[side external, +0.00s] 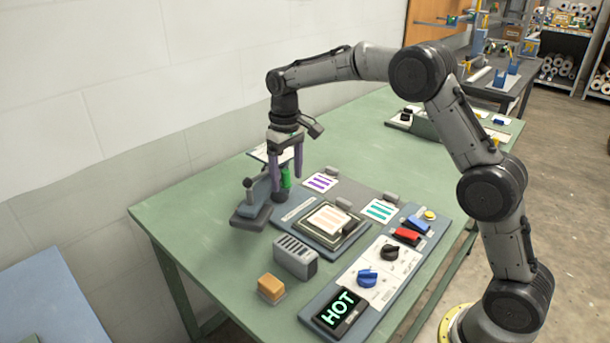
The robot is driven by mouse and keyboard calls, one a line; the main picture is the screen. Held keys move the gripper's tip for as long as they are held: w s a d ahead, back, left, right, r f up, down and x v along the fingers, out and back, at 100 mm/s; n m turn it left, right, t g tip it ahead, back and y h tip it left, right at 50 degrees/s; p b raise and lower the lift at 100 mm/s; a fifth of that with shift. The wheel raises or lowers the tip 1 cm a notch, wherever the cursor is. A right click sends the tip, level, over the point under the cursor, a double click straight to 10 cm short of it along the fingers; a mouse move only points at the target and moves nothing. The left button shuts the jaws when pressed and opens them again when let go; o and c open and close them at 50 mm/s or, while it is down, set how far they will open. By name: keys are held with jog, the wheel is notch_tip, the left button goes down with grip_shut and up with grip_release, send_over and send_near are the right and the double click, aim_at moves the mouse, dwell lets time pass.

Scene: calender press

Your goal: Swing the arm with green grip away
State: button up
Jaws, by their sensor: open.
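The swing arm (257,196) is a dark grey-blue piece at the far left of the press on the green table. Its green grip (286,177) stands upright near its right end. My gripper (287,183) points down with its two purple fingers apart. In this view the fingers lie on either side of the green grip. I cannot tell whether either finger touches it. The arm's flat plate (250,217) is to the left of the square press bed (328,220), not over it. The left finger hides part of the swing arm.
A card with orange stripes (327,217) lies on the bed; purple-striped (320,182) and teal-striped (380,210) cards lie nearby. A slotted grey block (295,255), an orange block (270,287), a control panel with knobs (390,252) and a HOT display (339,309) are nearer.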

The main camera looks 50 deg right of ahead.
jog(key=shift+d, duration=0.3)
jog(key=shift+r, duration=3.75)
jog(key=shift+r, duration=0.15)
jog(key=s+r+t, duration=0.2)
jog(key=s+r, duration=0.4)
jog(key=r, duration=0.3)
jog(key=s+a+r+t, duration=0.2)
jog(key=s+r, duration=0.2)
jog(key=s, duration=0.9)
jog(key=s+f+t, duration=0.1)
jog(key=s+f, duration=1.2)
jog(key=s, duration=0.2)
jog(key=shift+s+a+t, duration=0.2)
jog(key=shift+s+t, duration=0.1)
